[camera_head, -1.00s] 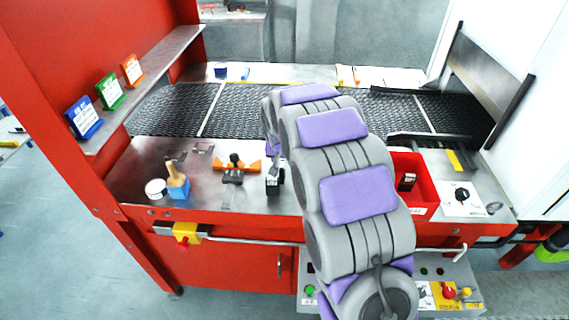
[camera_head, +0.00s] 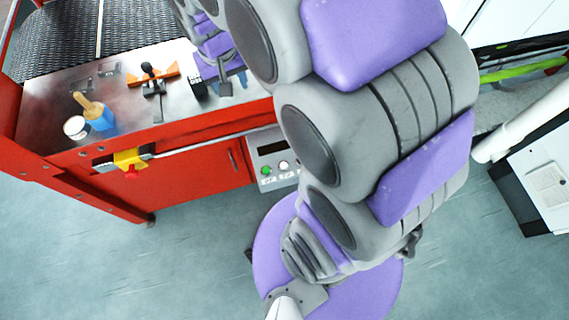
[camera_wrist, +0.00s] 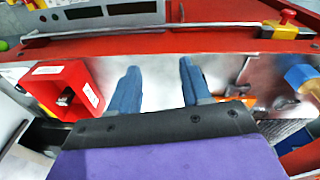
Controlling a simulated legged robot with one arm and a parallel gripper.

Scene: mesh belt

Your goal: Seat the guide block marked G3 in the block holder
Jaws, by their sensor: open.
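A small black block (camera_head: 198,88) with pale marks stands on the metal worktop near its front edge; its marking is not readable. Left of it is an orange and black fixture (camera_head: 153,76) with a dark knob; its orange part shows right of my fingers in the wrist view (camera_wrist: 235,90). I cannot tell which piece is the block holder. Another dark block (camera_wrist: 66,97) lies in a red bin (camera_wrist: 52,78) at left in the wrist view. My gripper (camera_wrist: 159,66) is open, its blue fingers apart over bare metal worktop, with nothing seen between them. In the head view my arm hides the worktop's right part.
A yellow and red switch (camera_head: 130,160) and a rail are on the red front (camera_head: 190,170). The mesh belt (camera_head: 60,40) runs behind. Floor in front is clear.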

